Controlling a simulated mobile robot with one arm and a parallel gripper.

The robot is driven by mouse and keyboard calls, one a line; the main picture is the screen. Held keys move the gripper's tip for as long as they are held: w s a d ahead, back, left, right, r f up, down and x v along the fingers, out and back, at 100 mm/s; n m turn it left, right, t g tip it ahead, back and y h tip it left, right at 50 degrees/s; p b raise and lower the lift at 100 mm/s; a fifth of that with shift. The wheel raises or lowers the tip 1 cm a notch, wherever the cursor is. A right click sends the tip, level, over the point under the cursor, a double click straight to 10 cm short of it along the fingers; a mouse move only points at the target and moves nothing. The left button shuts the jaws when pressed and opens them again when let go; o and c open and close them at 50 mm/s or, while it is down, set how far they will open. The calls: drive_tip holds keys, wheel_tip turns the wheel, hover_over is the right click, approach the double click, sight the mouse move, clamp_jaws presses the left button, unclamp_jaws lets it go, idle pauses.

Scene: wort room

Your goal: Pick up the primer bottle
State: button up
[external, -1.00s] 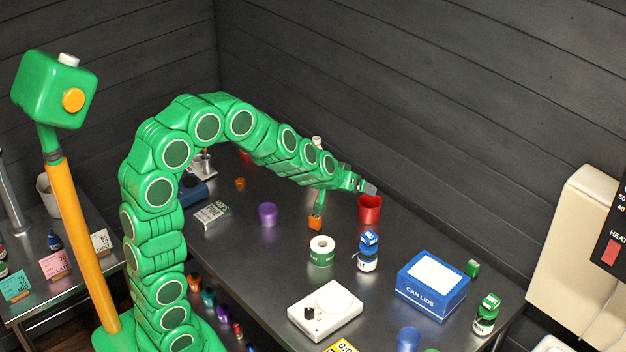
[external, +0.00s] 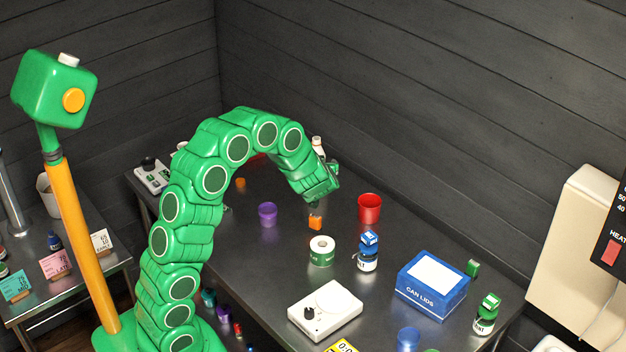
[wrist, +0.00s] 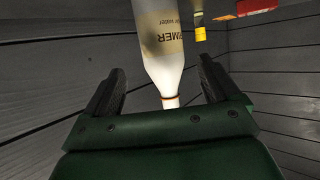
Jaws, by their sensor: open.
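The primer bottle (wrist: 164,40) is white with a cream label reading "RMER" and "water". It appears upside down in the wrist view, its narrow neck and orange-ringed tip pointing toward my gripper's palm. My gripper (wrist: 161,72) is open, with one dark finger on each side of the bottle in the picture. I cannot tell how deep the bottle is between the fingers; no contact shows. In the external view, my gripper (external: 332,174) is at the table's far side. The white top of a bottle (external: 317,144) shows just behind it, and its lower part is hidden.
A red cup (external: 369,208) and an orange block (external: 315,223) stand nearby. The dark plank wall (external: 420,120) rises behind the table.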

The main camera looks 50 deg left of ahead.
drive_tip(key=shift+x, duration=1.05)
drive_tip(key=shift+w+a+f, duration=0.4)
drive_tip(key=shift+a+f, duration=0.2)
drive_tip(key=shift+a, duration=0.1)
drive_tip(key=shift+w+a+f, duration=0.45)
drive_tip(key=shift+a+f, duration=0.1)
drive_tip(key=shift+a, duration=0.15)
drive_tip(key=shift+w+a+f, duration=0.2)
drive_tip(key=shift+w+a, duration=0.2)
drive_tip(key=shift+a, duration=0.05)
drive_tip(key=c, duration=1.2)
drive_tip(key=shift+r, duration=0.15)
